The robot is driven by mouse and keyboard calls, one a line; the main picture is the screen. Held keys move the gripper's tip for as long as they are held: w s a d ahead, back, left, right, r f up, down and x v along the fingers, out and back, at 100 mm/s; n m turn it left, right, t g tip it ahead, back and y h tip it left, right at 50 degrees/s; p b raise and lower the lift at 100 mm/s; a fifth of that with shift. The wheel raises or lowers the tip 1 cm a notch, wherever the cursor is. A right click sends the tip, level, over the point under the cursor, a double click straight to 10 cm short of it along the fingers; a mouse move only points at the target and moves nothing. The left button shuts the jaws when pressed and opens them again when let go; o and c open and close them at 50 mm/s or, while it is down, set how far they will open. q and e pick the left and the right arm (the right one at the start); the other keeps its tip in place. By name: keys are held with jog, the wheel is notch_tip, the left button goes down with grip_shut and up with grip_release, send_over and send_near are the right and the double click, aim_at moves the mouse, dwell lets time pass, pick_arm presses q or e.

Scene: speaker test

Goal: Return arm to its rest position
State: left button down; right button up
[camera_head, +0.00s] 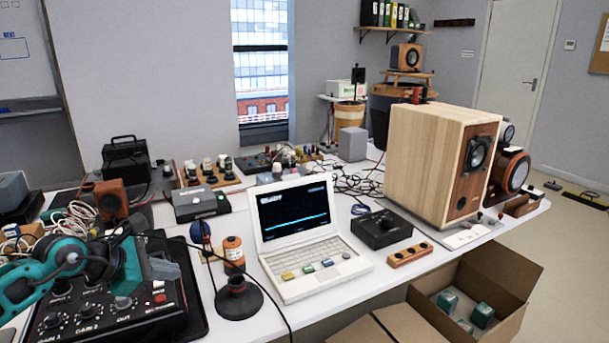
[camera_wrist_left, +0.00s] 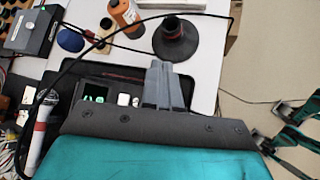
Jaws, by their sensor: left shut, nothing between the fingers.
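My left arm, teal and black, comes in from the left in the head view. Its gripper (camera_head: 163,269) is over the black mixer box (camera_head: 105,318). In the left wrist view the two grey fingers (camera_wrist_left: 163,85) are together with nothing between them. They point toward the black round stand (camera_wrist_left: 176,38), apart from it.
A laptop (camera_head: 302,235), an orange bottle (camera_head: 234,252) and the black stand (camera_head: 239,299) are to the right of the gripper. A microphone (camera_wrist_left: 40,135) lies left of it. Cables (camera_head: 70,218) crowd the table's left side. A large wooden speaker (camera_head: 425,160) stands at right.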

pick_arm(q)
jog(key=s+d+f+n+t+h+p, duration=0.1)
jog(key=s+d+n+t+h, duration=0.25)
jog(key=d+n, duration=0.5)
jog(key=s+d+f+n+t+h+p, duration=0.15)
jog(key=s+d+n, duration=0.35)
jog(key=n, duration=0.6)
jog(key=s+f+n+g+y, duration=0.1)
jog(key=s+f+n+y, duration=0.3)
jog(key=n, duration=0.9)
jog(key=s+f+n+g+y, duration=0.1)
jog(key=s+f+n+y, duration=0.3)
jog(key=s+f+n, duration=0.7)
jog(key=shift+s+a+f+n+g+y, duration=0.15)
jog(key=shift+a+f+n+g+y, duration=0.35)
jog(key=shift+n, duration=0.65)
pick_arm(e)
jog(key=shift+s+d+r+h, duration=0.1)
jog(key=shift+s+d+h, duration=0.1)
jog(key=shift+d, duration=0.35)
jog(key=shift+s+d+r+h, duration=0.1)
jog(key=shift+s+d, duration=0.1)
jog(key=shift+d, duration=0.3)
pick_arm(q)
jog(key=shift+d, duration=0.2)
pick_arm(e)
jog(key=shift+s, duration=0.1)
